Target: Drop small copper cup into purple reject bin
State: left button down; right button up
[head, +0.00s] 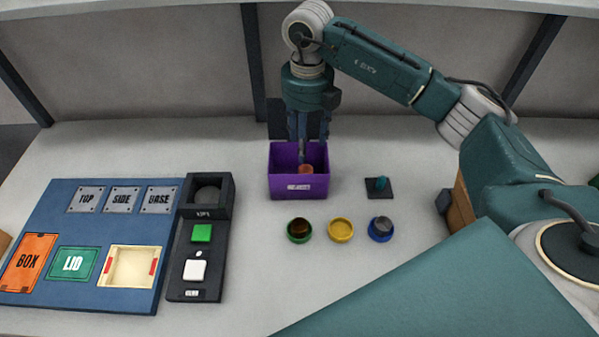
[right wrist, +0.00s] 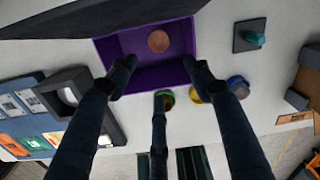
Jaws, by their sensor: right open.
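The purple reject bin (head: 286,188) stands upright on the table in the middle of the head view; it also fills the upper middle of the right wrist view (right wrist: 150,78). The small copper cup (head: 306,170) is inside the bin, and shows as a round copper disc in the right wrist view (right wrist: 158,40). I cannot tell whether it is lying on the bin floor. My right gripper (head: 303,150) points down over the bin. Its fingers (right wrist: 160,75) are spread apart, with nothing between them. My left gripper is not in view.
Green (head: 299,230), yellow (head: 340,230) and blue (head: 381,229) round holders stand in front of the bin. A dark plate with a teal knob (head: 379,187) is to the right. A blue labelled board (head: 120,225) and a black button panel (head: 197,265) lie to the left.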

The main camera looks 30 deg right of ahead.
notch_tip(320, 180, up, 8)
jog(key=shift+f, duration=0.1)
dwell(0.5)
